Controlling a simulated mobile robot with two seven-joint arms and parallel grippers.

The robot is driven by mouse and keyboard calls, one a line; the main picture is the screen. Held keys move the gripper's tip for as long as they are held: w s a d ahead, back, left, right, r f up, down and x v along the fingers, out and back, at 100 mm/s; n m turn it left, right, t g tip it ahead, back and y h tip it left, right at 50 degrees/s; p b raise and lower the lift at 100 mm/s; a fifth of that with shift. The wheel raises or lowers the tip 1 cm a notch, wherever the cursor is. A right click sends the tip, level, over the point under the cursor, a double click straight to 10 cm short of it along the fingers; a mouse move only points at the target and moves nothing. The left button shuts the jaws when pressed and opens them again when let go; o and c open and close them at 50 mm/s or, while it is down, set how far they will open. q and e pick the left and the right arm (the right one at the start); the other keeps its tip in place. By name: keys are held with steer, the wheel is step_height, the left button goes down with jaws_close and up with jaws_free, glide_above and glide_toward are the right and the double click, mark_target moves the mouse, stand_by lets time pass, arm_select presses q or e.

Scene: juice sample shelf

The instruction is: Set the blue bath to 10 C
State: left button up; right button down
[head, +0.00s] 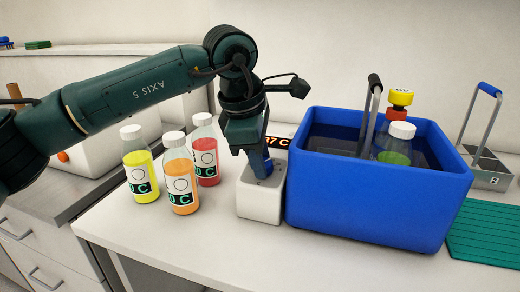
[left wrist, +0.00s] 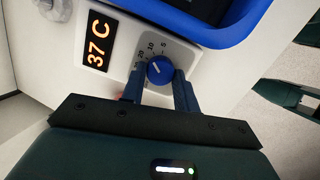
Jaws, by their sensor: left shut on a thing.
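The blue bath (head: 375,205) is a blue tub of dark liquid on the bench, right of centre in the head view. Its pale control box (head: 260,205) stands against its left side and carries a blue knob (left wrist: 160,70) on a numbered dial (left wrist: 178,52). The knob's white pointer line faces the upper left of the left wrist view; its exact mark is hard to tell. The orange display (left wrist: 97,41) reads 37 C. My left gripper (left wrist: 160,88) is shut on the knob, a finger on each side.
Yellow (head: 140,175), orange (head: 180,180) and red (head: 206,158) bottles stand left of the control box. A green bottle (head: 395,155) and a metal handle (head: 369,115) are in the bath. A metal rack (head: 490,170) and green mat (head: 490,235) lie right.

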arm_select(q)
steer(key=shift+r+m, duration=0.1)
steer(key=shift+m, duration=0.4)
arm_select(e)
steer(key=shift+w+a+r, duration=0.2)
steer(key=shift+w+a, duration=0.15)
steer(key=shift+w, duration=0.05)
steer(key=shift+f, duration=0.1)
arm_select(q)
steer(key=o, duration=1)
steer(key=shift+c, duration=0.2)
arm_select(e)
steer(key=shift+s, duration=0.1)
